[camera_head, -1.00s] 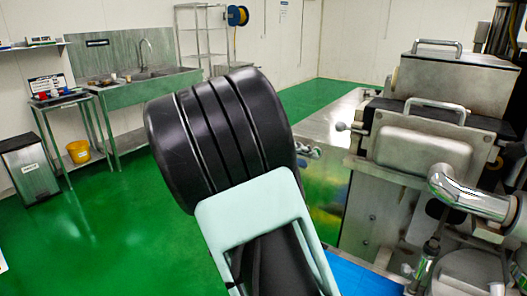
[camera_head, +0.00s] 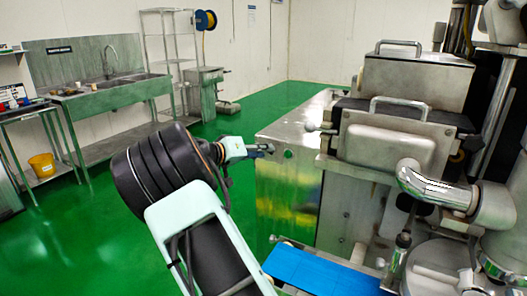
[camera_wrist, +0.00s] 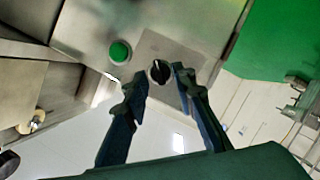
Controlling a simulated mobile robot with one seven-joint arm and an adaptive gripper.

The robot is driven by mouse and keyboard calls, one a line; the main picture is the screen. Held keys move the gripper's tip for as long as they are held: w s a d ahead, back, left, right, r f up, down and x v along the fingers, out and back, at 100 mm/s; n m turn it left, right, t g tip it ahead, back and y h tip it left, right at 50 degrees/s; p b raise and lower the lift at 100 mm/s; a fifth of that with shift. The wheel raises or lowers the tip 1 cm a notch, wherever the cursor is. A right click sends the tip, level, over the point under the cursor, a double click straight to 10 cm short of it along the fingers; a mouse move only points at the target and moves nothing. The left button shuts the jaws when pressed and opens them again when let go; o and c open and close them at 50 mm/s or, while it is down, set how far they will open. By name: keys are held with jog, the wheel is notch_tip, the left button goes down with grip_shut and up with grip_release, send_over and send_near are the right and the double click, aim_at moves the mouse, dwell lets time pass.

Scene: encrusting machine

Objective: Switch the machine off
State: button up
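The machine (camera_head: 290,185) is a large steel unit at the right of the head view. In the wrist view, its steel panel (camera_wrist: 95,28) carries a round green button (camera_wrist: 120,51) and a black rotary knob (camera_wrist: 159,71) on a grey square plate. My gripper (camera_wrist: 157,88) is open, its dark fingers apart on either side of the knob. I cannot tell whether either finger touches it. In the head view, my gripper (camera_head: 262,150) is at the machine's near-left side, close to the green button (camera_head: 288,154). The knob is not visible there.
A blue conveyor belt (camera_head: 320,272) and a curved steel pipe (camera_head: 435,188) lie to the right of my arm. A sink bench (camera_head: 110,92), a small table (camera_head: 25,107) and a yellow bucket (camera_head: 42,164) stand at the left. Green floor (camera_head: 75,235) is clear between.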

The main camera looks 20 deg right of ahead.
jog(key=shift+w+d+f, duration=0.15)
jog(key=shift+d, duration=0.3)
grip_shut()
jog(key=shift+f+n, duration=0.1)
jog(key=shift+n, duration=0.2)
jog(key=n+h+b, duration=0.1)
jog(key=n+h, duration=0.1)
jog(key=n, duration=0.3)
jog(key=f+n+t+h, duration=0.1)
jog(key=n+h, duration=0.1)
jog(key=n, duration=0.3)
jog(key=n+h+b, duration=0.1)
jog(key=n+h, duration=0.1)
jog(key=n, duration=0.3)
jog(key=shift+a+f+n+b, duration=0.1)
jog(key=shift+f+n+b, duration=0.05)
jog(key=shift+n+b, duration=0.2)
jog(key=shift+n+t, duration=0.25)
jog(key=shift+t, duration=0.15)
